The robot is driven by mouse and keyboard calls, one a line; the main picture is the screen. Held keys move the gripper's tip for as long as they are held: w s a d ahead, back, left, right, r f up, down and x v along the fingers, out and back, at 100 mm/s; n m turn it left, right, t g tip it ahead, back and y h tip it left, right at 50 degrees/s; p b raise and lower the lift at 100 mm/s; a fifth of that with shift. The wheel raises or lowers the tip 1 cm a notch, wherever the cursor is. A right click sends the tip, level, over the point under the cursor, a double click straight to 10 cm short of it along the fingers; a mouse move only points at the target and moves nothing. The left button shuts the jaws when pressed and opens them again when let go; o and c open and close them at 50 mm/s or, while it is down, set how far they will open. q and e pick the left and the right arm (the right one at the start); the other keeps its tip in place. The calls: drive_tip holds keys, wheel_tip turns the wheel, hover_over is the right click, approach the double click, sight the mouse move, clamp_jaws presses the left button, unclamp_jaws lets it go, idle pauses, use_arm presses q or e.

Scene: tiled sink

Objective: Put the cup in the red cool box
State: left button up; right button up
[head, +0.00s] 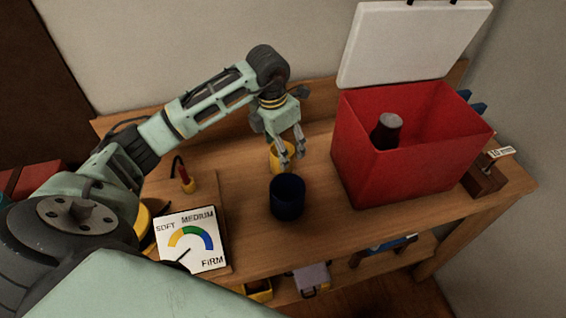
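The red cool box (365,165) stands at the right of the bench, with its white lid (412,42) open and upright at the back. A dark cylinder with a grey top (388,125) shows inside it. A dark blue cup (287,200) stands upright on the bench, left of the box. A yellow cup-like thing (275,158) is just behind it, partly hidden by my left gripper (291,158). The gripper points down, its fingertips overlapping the yellow thing; whether they grip it is unclear. My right gripper is not in view.
A dial board (192,240) reading soft, medium and firm stands at the front left. A small red-and-yellow item (186,178) with a dark cable is behind it. A brown block (484,180) sits right of the box. Bare wood lies between blue cup and box.

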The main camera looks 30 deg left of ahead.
use_arm(q)
drive_tip(key=f, duration=0.1)
drive_tip(key=f+p, duration=0.1)
drive_tip(key=f, duration=0.2)
drive_tip(key=shift+w+f, duration=0.25)
drive_tip(key=shift+f, duration=0.05)
drive_tip(key=shift+d, duration=0.1)
drive_tip(key=shift+c, duration=0.3)
drive_tip(key=c, duration=1.2)
drive_tip(key=shift+r, duration=0.15)
